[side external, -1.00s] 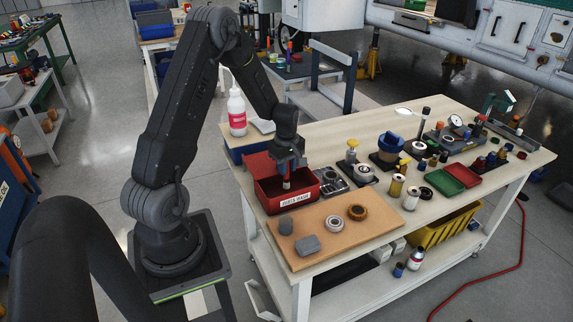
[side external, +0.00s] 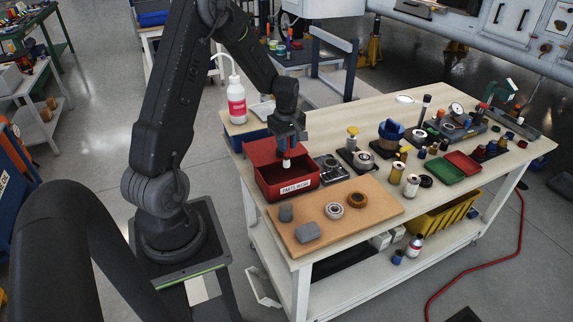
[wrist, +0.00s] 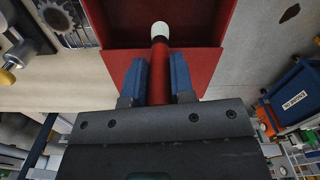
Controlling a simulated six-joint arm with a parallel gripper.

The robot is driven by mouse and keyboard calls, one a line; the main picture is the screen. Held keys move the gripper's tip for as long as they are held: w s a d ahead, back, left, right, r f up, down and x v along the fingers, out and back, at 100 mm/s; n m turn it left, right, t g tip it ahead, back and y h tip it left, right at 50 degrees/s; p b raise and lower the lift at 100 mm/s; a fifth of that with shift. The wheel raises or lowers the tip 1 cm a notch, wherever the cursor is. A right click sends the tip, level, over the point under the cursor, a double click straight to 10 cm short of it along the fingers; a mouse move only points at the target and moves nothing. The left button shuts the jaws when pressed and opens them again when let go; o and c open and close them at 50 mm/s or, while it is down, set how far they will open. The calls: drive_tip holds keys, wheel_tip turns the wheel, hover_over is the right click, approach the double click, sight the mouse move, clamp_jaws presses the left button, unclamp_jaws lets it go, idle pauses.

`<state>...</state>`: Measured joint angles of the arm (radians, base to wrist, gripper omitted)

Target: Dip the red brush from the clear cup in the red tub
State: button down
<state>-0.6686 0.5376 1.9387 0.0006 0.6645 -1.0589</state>
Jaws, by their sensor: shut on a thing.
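My gripper (side external: 288,146) is shut on the red brush (wrist: 160,68), which shows between the two blue fingers in the wrist view. The brush points down, and its pale tip (wrist: 161,30) is over the open red tub (wrist: 212,22). In the side view the tub (side external: 268,182) stands at the near left of the bench with a "PARTS WASH" label, and the pale tip (side external: 286,163) is over its opening. Whether the tip touches anything inside is hard to tell. I cannot make out the clear cup with certainty.
A white bottle with a red label (side external: 236,103) stands behind the tub. A metal fixture (side external: 330,169) is close to its right. A brown board (side external: 350,224) with bearings and grey blocks lies in front. Several jars and trays crowd the right of the bench.

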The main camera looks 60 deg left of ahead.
drive_tip(key=shift+r, duration=2.05)
idle(0.6)
drive_tip(key=shift+r, duration=2)
drive_tip(key=shift+d, duration=0.1)
